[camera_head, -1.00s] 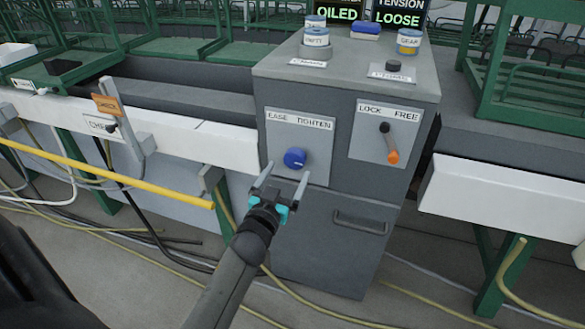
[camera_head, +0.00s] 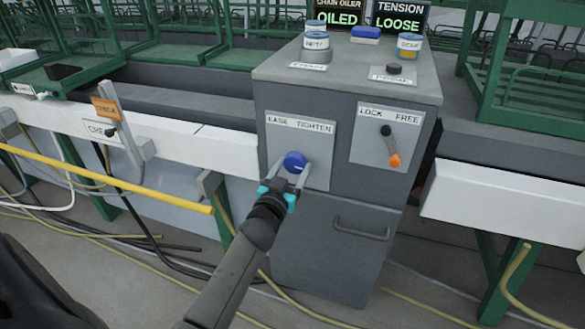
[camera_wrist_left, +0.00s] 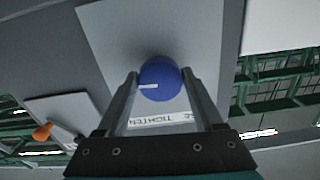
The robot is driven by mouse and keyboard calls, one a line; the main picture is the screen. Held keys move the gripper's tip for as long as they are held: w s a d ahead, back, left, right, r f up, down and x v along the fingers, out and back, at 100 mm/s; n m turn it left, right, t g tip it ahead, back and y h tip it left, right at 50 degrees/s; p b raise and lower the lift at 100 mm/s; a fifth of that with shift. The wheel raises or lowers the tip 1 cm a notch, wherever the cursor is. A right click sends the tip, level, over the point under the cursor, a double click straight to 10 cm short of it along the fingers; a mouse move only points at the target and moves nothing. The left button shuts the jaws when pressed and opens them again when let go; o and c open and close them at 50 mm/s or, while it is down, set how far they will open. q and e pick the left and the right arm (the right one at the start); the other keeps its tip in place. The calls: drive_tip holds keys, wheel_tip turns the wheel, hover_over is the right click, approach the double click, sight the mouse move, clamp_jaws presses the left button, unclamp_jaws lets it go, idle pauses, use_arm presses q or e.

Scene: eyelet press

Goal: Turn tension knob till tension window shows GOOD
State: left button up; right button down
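The blue tension knob (camera_head: 295,162) sits on the plate labelled EASE TIGHTEN on the grey cabinet's front. It also shows in the left wrist view (camera_wrist_left: 160,80), with a white pointer mark on its face. My left gripper (camera_head: 288,174) is at the knob, with one finger on each side of it. In the left wrist view the fingers (camera_wrist_left: 158,84) stand apart around the knob; a gap shows on the left, and contact on the right is unclear. The tension window (camera_head: 399,18) reads LOOSE. My right gripper is not in view.
Right of the knob is a LOCK FREE lever (camera_head: 390,145) with an orange tip, pointing down. Another window (camera_head: 340,16) reads OILED. Tins (camera_head: 316,42) and a black button (camera_head: 394,68) are on the cabinet top. A yellow bar (camera_head: 110,180) crosses at left.

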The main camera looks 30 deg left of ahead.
use_arm(q)
drive_tip(key=c, duration=0.8)
drive_tip(key=shift+c, duration=0.3)
drive_tip(key=shift+m, duration=0.4)
drive_tip(key=m, duration=0.2)
drive_tip(key=shift+m+p, duration=0.3)
drive_tip(key=shift+p, duration=0.1)
drive_tip(key=shift+m, duration=2.1)
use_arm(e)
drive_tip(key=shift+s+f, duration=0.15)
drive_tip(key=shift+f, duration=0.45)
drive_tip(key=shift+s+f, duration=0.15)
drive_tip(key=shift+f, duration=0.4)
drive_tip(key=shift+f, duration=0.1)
